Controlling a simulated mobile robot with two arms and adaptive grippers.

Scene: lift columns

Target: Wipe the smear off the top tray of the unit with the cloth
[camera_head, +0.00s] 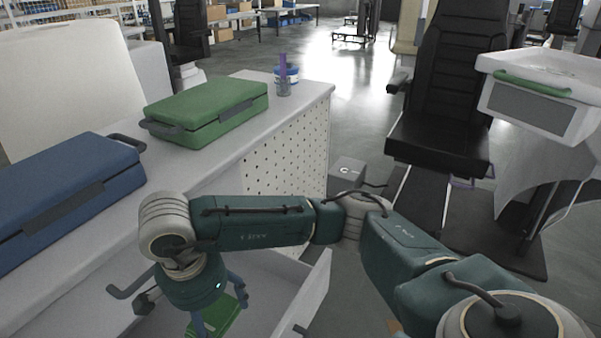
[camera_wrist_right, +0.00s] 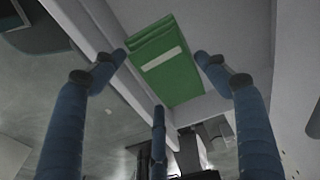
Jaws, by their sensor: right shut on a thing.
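My right gripper (camera_head: 215,318) points down at the lower left of the head view, over an open white drawer-like tray (camera_head: 312,290). It is shut on a green cloth (camera_head: 229,318). In the right wrist view the green cloth (camera_wrist_right: 172,78), with a pale stripe, shows between the fingertips of my right gripper (camera_wrist_right: 163,57). I cannot tell whether the cloth touches the tray floor. No smear can be made out. My left gripper is not in view.
A blue case (camera_head: 70,195) and a green case (camera_head: 205,112) lie on the white counter (camera_head: 308,92), with a blue-and-purple container (camera_head: 284,78) at its far end. A black chair (camera_head: 445,140) and a white bin with a green handle (camera_head: 545,112) stand at the right.

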